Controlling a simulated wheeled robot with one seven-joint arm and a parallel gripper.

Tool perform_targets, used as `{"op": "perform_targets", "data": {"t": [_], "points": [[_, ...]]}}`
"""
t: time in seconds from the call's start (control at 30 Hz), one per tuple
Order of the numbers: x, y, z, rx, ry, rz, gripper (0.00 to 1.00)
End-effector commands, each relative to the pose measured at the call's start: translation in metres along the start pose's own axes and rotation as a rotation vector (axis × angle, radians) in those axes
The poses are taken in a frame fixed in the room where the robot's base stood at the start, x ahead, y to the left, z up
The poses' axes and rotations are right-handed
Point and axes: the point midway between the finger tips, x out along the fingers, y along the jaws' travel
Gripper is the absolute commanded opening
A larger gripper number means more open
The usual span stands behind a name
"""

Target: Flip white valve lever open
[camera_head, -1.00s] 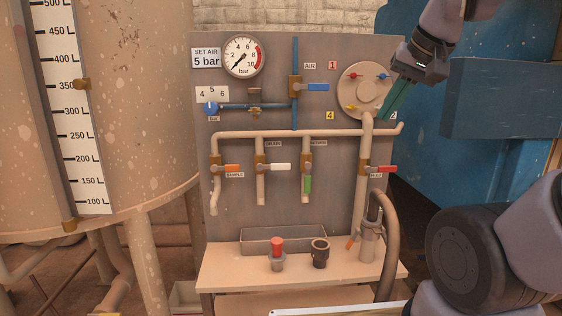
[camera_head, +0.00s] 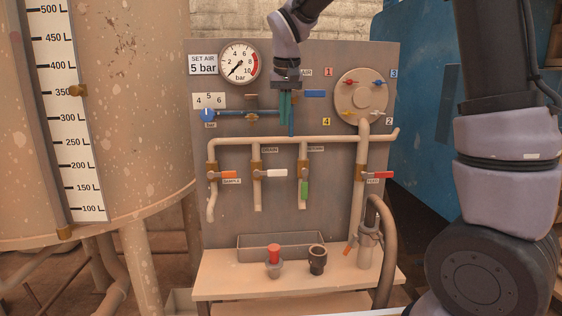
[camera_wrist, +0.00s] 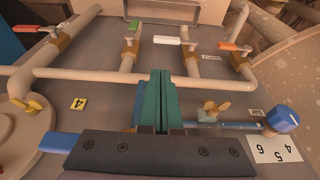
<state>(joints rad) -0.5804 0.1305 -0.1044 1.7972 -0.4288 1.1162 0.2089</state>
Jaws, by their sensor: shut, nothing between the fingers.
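The white valve lever (camera_head: 277,172) points right, sideways across its vertical pipe, on the drain valve under the horizontal manifold pipe. In the wrist view the white lever (camera_wrist: 167,40) lies beyond the fingertips, also across its pipe. My gripper (camera_head: 285,127) points down in front of the panel, above and slightly right of the white lever, near the blue air line. In the wrist view its teal fingers (camera_wrist: 161,75) are closed together and hold nothing. They are apart from the lever. The gripper hides the air valve body and part of the blue line.
An orange lever (camera_head: 221,175) is left of the white one, a green lever (camera_head: 304,188) hangs down to its right, and a red lever (camera_head: 379,175) is further right. The manifold pipe (camera_head: 335,138) runs above them. A shelf (camera_head: 225,284) with a tray (camera_head: 255,248) stands below.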

Motion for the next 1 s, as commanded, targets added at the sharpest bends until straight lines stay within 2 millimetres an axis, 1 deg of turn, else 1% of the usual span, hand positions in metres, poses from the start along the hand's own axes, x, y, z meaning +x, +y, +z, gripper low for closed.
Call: {"op": "perform_targets", "data": {"t": [0.1, 0.43, 0.57, 0.67, 1.0], "points": [[0.004, -0.006, -0.003, -0.009, -0.001, 0.008, 0.00], [0.005, -0.006, -0.003, -0.008, -0.002, 0.008, 0.00], [0.013, -0.006, -0.003, -0.008, -0.004, 0.009, 0.00], [0.027, -0.005, -0.002, -0.008, -0.004, 0.009, 0.00], [0.099, -0.004, -0.002, -0.009, -0.005, 0.010, 0.00]]}}
